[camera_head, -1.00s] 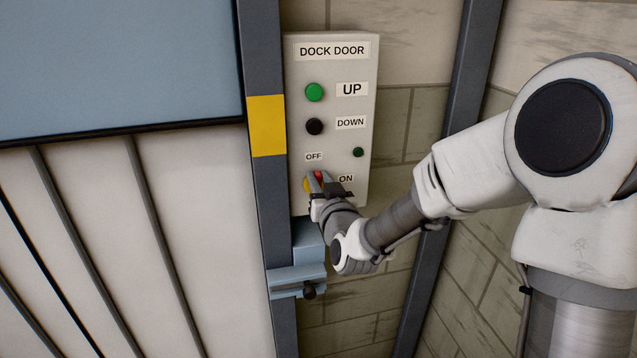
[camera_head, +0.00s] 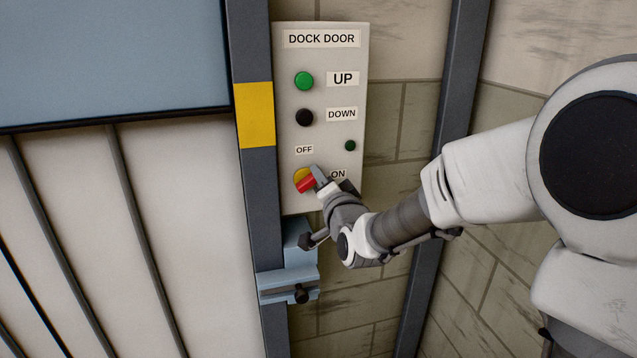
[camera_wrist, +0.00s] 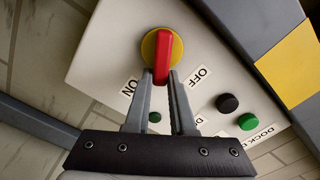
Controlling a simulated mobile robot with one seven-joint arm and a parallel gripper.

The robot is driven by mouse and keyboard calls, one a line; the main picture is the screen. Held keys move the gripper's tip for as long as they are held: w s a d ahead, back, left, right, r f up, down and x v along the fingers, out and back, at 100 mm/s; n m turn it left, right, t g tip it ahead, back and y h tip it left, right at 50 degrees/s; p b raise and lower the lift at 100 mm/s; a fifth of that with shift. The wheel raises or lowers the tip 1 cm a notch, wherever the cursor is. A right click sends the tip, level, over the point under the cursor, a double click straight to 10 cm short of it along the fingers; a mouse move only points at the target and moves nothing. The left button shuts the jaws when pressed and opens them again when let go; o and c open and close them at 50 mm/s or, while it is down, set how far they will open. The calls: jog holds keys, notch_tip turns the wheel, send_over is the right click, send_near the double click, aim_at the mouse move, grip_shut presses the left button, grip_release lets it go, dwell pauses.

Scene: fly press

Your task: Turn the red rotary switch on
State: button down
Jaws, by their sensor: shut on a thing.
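The red rotary switch (camera_head: 305,185) has a red bar handle on a yellow round plate (camera_head: 297,178), low on the light grey DOCK DOOR panel (camera_head: 285,130). In the wrist view the red handle (camera_wrist: 163,48) points between the ON label (camera_wrist: 128,88) and the OFF label (camera_wrist: 199,77). In the head view it slants toward the ON label (camera_head: 338,174), which is partly hidden by my gripper. My gripper (camera_head: 315,180) is shut on the handle, with one finger on each side of it in the wrist view (camera_wrist: 162,76).
Above the switch are a green UP button (camera_head: 304,81), a black DOWN button (camera_head: 305,117) and a small dark green lamp (camera_head: 350,146). A grey post with a yellow band (camera_head: 255,115) runs close on the left. A blue-grey bracket (camera_head: 288,280) sits just below.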

jog(key=shift+w+d+f+m+b, duration=0.1)
jog(key=shift+f+m+b, duration=0.15)
jog(key=shift+m, duration=0.85)
jog(key=shift+s+d+f+m+b, duration=0.1)
jog(key=shift+f+m+b, duration=0.15)
jog(key=shift+m, duration=0.85)
jog(key=shift+w+d+f+m+b, duration=0.15)
jog(key=shift+f+m, duration=0.1)
jog(key=shift+m, duration=0.85)
jog(key=shift+a, duration=0.1)
jog(key=c, duration=0.8)
grip_release()
jog(key=shift+o, duration=0.2)
jog(key=shift+s+f, duration=0.1)
jog(key=shift+s, duration=0.1)
